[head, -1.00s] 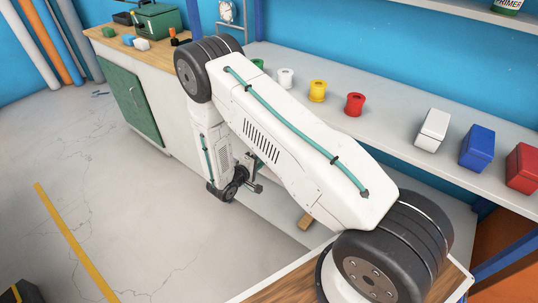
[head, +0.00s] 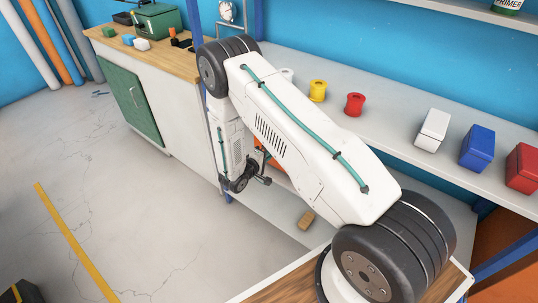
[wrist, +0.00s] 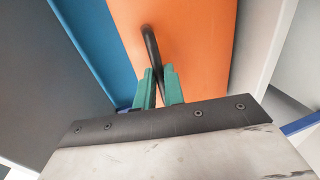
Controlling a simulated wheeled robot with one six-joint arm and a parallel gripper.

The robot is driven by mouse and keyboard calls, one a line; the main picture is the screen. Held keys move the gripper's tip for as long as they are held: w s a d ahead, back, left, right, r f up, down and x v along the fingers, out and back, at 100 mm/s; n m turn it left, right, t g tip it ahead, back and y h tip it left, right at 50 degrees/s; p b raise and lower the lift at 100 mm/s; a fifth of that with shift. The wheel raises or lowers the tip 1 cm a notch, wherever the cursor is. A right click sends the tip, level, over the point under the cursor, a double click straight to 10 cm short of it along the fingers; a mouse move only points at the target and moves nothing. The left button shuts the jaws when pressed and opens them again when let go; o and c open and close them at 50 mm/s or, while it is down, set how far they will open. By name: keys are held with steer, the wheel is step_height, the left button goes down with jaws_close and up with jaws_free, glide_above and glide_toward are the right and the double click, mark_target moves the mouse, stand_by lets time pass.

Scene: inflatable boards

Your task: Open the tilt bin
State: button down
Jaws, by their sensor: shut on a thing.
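The tilt bin's orange front (wrist: 190,45) fills the upper middle of the wrist view. A dark bar handle (wrist: 152,52) runs down it to my gripper. My gripper (wrist: 160,88) has green fingers shut on this handle. In the head view, a small part of the orange front (head: 275,166) shows just right of my wrist, under the bench. My arm hides the rest of it, and the fingers cannot be made out there. How far the bin is tilted I cannot tell.
Above is a grey bench (head: 400,133) with a yellow spool (head: 318,91), a red spool (head: 355,104) and white, blue and red boxes. A brown block (head: 306,219) lies on the low shelf. A wooden-topped cabinet (head: 150,95) stands left.

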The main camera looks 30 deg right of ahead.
steer(key=shift+a, duration=0.1)
steer(key=s+a+f+h, duration=0.1)
steer(key=s+a+f, duration=0.1)
steer(key=a+f, duration=0.3)
steer(key=shift+s+a+t, duration=0.3)
stand_by(0.3)
steer(key=shift+s+f, duration=0.1)
steer(key=shift+f, duration=0.1)
steer(key=c, duration=1.5)
jaws_free()
steer(key=shift+a+f, duration=0.1)
steer(key=shift+a, duration=0.1)
